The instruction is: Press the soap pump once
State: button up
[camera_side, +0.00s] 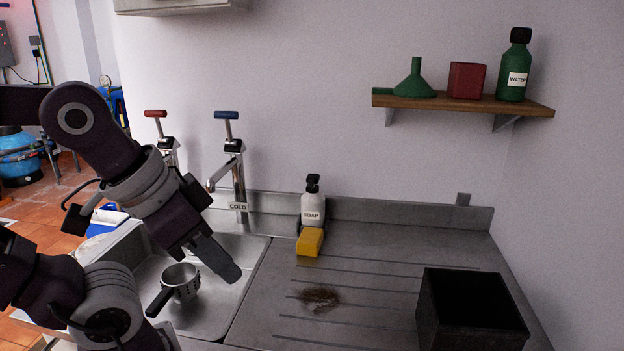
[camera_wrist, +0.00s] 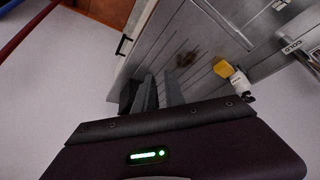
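The white soap bottle (camera_side: 312,210), labelled SOAP, stands upright at the back of the steel drainer against the upstand. Its black pump head (camera_side: 313,184) is on top and nothing touches it. In the wrist view the bottle (camera_wrist: 238,81) shows at the right, with its dark pump (camera_wrist: 248,97) below it in the picture. My gripper (camera_side: 232,272) hangs over the right part of the sink, left of and nearer than the bottle, clear of it. In the wrist view its two fingers (camera_wrist: 161,90) stand apart with an empty gap between them.
A yellow sponge (camera_side: 310,242) lies directly in front of the bottle. The cold tap (camera_side: 238,180) stands left of it. A metal pot (camera_side: 181,280) sits in the sink. A black bin (camera_side: 470,312) stands front right. A shelf (camera_side: 460,104) is above right. The stained drainer middle is clear.

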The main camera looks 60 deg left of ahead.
grip_shut()
dwell(1.4)
jog(key=w+a+r+n+t+h, duration=0.15)
jog(key=w+a+r, duration=0.3)
jog(key=w, duration=0.85)
jog(key=w+a+r+n+g, duration=0.1)
jog(key=w+a+r+n, duration=0.3)
jog(key=w, duration=0.8)
jog(key=w+a+f+n+t, duration=0.1)
jog(key=w+a, duration=0.3)
jog(key=a, duration=0.4)
jog(key=w+a+f+n+t, duration=0.1)
jog(key=w+a+f, duration=0.1)
jog(key=w+a, duration=0.3)
jog(key=w+a+f+n+t+y, duration=0.1)
jog(key=w+a, duration=0.3)
jog(key=a, duration=0.9)
jog(key=shift+w+f, duration=0.15)
jog(key=shift+f, duration=0.55)
